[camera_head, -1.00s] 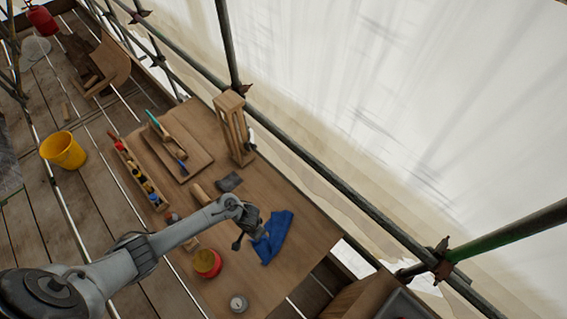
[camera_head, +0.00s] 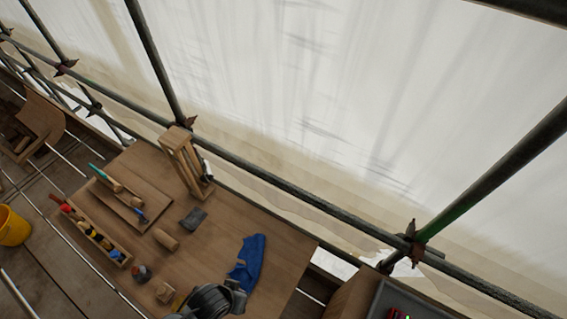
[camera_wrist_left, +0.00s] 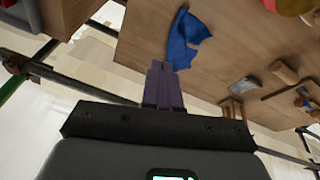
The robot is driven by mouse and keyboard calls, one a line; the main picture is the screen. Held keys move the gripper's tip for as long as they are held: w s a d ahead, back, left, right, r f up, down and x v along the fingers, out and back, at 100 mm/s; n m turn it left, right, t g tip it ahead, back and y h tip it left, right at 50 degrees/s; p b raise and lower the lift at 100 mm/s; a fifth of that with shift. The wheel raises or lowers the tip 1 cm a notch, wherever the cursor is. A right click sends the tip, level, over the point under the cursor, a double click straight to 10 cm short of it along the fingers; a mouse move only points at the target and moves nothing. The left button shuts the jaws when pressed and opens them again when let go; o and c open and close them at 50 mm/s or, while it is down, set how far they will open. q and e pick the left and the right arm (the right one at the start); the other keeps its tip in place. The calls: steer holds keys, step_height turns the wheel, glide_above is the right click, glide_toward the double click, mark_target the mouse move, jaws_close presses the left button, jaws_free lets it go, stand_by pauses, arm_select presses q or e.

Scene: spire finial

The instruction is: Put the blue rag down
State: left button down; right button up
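The blue rag (camera_head: 247,262) lies spread and creased on the wooden worktable (camera_head: 285,245), towards its right end. It also shows in the left wrist view (camera_wrist_left: 184,42), just beyond the fingertips. My left gripper (camera_wrist_left: 163,66) has its two fingers side by side and looks shut, with no cloth visible between them. The rag appears behind the tips, and I cannot tell whether they touch it. In the head view my left wrist stands at the bottom edge, left of the rag, and hides its own fingers. My right gripper is in neither current view.
A tray of tools (camera_head: 92,235), a board with tools (camera_head: 128,200), a wooden mallet head (camera_head: 165,239), a grey block (camera_head: 193,219) and a wooden frame (camera_head: 182,160) stand left of the rag. Scaffold poles (camera_head: 300,195) run behind the table. Bare tabletop surrounds the rag.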

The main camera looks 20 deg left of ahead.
arm_select(q)
steer(key=a+r+m+y, duration=0.1)
steer(key=a+r, duration=0.3)
steer(key=r, duration=0.6)
steer(key=shift+m, duration=0.9)
steer(key=shift+w+a, duration=0.1)
